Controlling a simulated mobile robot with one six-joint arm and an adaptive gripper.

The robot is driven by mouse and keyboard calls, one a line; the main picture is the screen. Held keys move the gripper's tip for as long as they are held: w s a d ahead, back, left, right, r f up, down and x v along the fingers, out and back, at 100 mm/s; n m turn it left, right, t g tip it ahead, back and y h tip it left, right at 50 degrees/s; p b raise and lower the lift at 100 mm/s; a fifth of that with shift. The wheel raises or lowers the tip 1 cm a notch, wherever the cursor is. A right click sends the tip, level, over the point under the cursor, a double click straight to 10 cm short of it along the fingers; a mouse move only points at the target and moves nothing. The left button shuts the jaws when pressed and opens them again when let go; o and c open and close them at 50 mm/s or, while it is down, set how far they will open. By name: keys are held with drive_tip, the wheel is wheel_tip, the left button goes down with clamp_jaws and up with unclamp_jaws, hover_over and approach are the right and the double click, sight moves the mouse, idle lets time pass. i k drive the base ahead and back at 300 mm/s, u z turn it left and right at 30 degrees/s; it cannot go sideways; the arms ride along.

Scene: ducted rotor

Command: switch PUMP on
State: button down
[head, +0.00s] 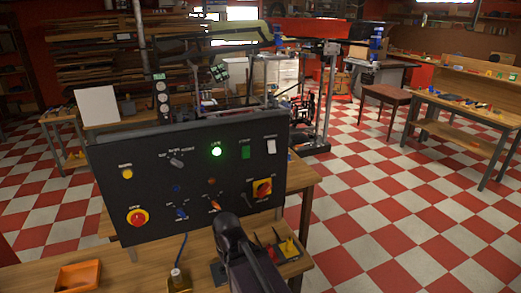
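A black control panel (140,190) stands upright on a wooden bench. It carries a lit green lamp (216,152), a grey selector (176,161), a green rocker (246,152), a white rocker (271,147), a yellow button (127,173), a red mushroom button on yellow (137,217), a red-and-yellow rotary switch (262,189), a blue-ended control (181,212) and an orange-ended control (215,205). The labels are too small for me to tell which control is PUMP. My gripper (225,219) is in front of the panel's lower middle, close to the orange-ended control. Its fingers and any contact are unclear.
An orange tray (78,276) lies on the bench at front left. A small bottle (178,279) stands near a blue cable. A dark holder with red and yellow items (285,250) sits right of my arm. Checkered floor is open at right, before a workbench (465,108).

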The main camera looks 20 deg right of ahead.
sight(246, 150)
drive_tip(key=z, duration=0.4)
drive_tip(key=k, duration=1)
drive_tip(key=u, duration=0.7)
drive_tip(key=i, duration=1)
drive_tip(key=u, duration=0.05)
